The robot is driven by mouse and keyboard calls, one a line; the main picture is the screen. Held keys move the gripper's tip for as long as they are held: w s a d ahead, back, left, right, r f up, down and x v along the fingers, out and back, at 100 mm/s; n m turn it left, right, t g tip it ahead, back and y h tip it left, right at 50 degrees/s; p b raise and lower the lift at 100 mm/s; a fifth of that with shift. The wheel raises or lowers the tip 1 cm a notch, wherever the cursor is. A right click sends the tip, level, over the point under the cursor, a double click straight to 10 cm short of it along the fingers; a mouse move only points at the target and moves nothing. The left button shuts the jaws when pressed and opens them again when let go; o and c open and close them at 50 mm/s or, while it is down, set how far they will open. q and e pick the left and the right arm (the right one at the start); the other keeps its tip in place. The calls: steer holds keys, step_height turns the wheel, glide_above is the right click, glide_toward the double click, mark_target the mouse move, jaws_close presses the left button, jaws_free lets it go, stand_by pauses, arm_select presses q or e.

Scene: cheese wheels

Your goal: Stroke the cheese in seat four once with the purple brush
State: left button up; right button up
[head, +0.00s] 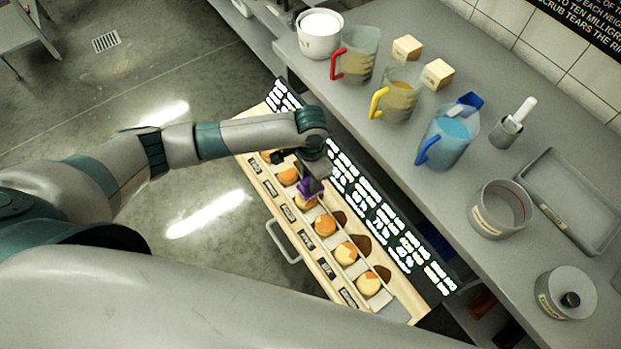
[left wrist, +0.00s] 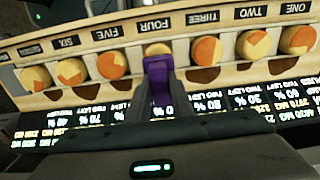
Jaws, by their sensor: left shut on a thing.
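The purple brush (head: 309,187) is held in my left gripper (head: 314,168), which is shut on it; the brush also shows in the left wrist view (left wrist: 158,80). The brush points down over the row of cheeses. In the left wrist view it stands in front of the cheese in seat four (left wrist: 157,49), at the label FOUR, and hides much of it. That cheese's visible top is pale yellow. I cannot tell whether brush and cheese touch. My right gripper is not in view.
Neighbouring cheeses sit close on both sides, in seat three (left wrist: 207,51) and seat five (left wrist: 111,65). A black board with white writing (head: 375,210) runs along the wooden rack. The grey counter (head: 440,110) holds red, yellow and blue-handled jugs, pots and a tray (head: 570,215).

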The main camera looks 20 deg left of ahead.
arm_select(q)
steer(key=shift+f, duration=0.3)
stand_by(0.5)
steer(key=shift+s+a+p, duration=0.2)
steer(key=shift+s+p, duration=0.05)
steer(key=shift+p, duration=0.2)
steer(key=shift+s+f, duration=0.1)
steer(key=shift+f, duration=0.05)
steer(key=shift+a, duration=0.1)
steer(key=shift+s, duration=0.1)
steer(key=shift+s+a+p, duration=0.2)
steer(key=shift+s+p, duration=0.05)
steer(key=shift+p, duration=0.4)
